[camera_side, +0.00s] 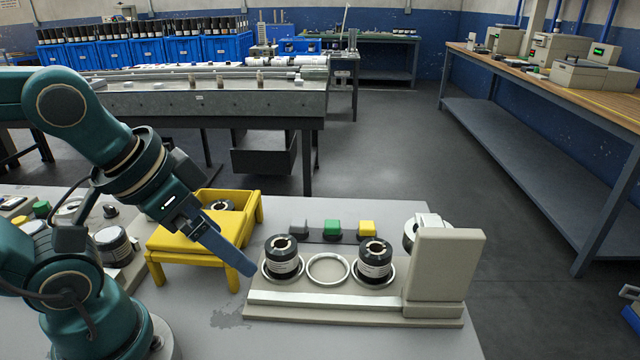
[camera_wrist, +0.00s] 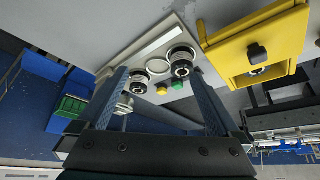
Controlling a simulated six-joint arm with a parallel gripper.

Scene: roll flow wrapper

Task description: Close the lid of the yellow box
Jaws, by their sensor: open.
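The yellow box (camera_side: 256,212) stands on the grey table, left of the roll fixture. A dark roll (camera_side: 221,205) shows in its open back part. A flat yellow lid panel (camera_side: 176,240) lies level toward the front, leaving that part uncovered. In the wrist view the yellow box (camera_wrist: 228,58) is at the upper right, with a dark knob (camera_wrist: 257,52) beside the opening. My gripper (camera_side: 248,270) points down and right, in front of the box's right side. In the wrist view its fingers (camera_wrist: 157,78) are apart with nothing held. Contact with the box cannot be told.
The beige fixture (camera_side: 330,310) right of the box holds two black rolls (camera_side: 284,257) (camera_side: 375,260) around an empty ring (camera_side: 328,268). Grey, green and yellow buttons (camera_side: 332,228) stand behind it. Equipment (camera_side: 112,245) stands left of the box. Front right table is clear.

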